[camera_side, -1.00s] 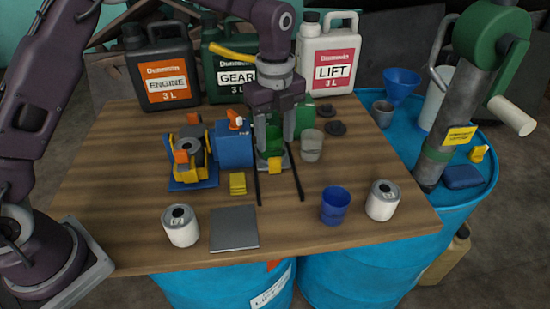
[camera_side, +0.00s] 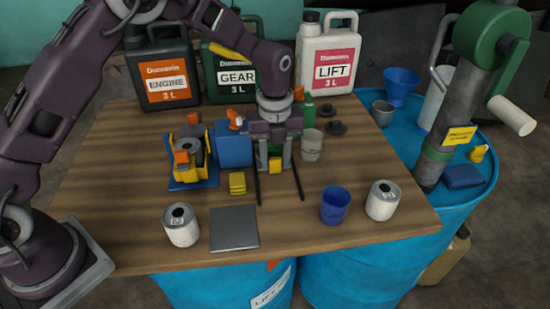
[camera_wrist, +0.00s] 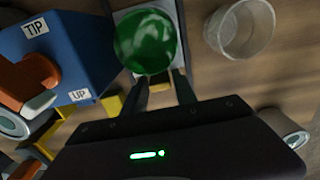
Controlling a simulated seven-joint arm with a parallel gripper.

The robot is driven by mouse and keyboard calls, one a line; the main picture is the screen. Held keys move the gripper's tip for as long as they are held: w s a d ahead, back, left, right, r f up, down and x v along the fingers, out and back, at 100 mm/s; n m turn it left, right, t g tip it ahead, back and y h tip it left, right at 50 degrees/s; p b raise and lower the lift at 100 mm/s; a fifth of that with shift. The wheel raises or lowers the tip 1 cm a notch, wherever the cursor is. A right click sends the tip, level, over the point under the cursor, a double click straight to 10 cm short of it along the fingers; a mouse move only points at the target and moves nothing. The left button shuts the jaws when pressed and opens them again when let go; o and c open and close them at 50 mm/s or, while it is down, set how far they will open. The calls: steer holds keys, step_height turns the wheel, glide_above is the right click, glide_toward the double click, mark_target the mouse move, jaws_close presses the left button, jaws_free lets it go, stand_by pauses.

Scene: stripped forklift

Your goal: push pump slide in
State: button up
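The pump slide appears to be a green round-topped part on a pale plate (camera_wrist: 145,40), with a yellow block (camera_side: 275,166) at its front. It sits between two dark rails (camera_side: 298,184) that run toward the front of the table. The green top (camera_wrist: 146,42) is just beyond my fingers in the wrist view; in the side view my gripper mostly hides it. My gripper (camera_side: 275,160) is low, pointing down, its fingers apart on either side of the yellow block. In the wrist view, yellow shows between the fingers (camera_wrist: 163,90). I cannot tell whether they touch it.
A blue box (camera_side: 234,146) stands close left, beside a yellow-and-blue fixture (camera_side: 187,160). A clear cup (camera_side: 311,146) stands close right. A small yellow block (camera_side: 237,183), grey plate (camera_side: 234,228), white cans (camera_side: 182,225) and blue cup (camera_side: 335,205) lie in front. Jugs (camera_side: 329,60) line the back.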

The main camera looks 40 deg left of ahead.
jaws_close()
stand_by(1.1)
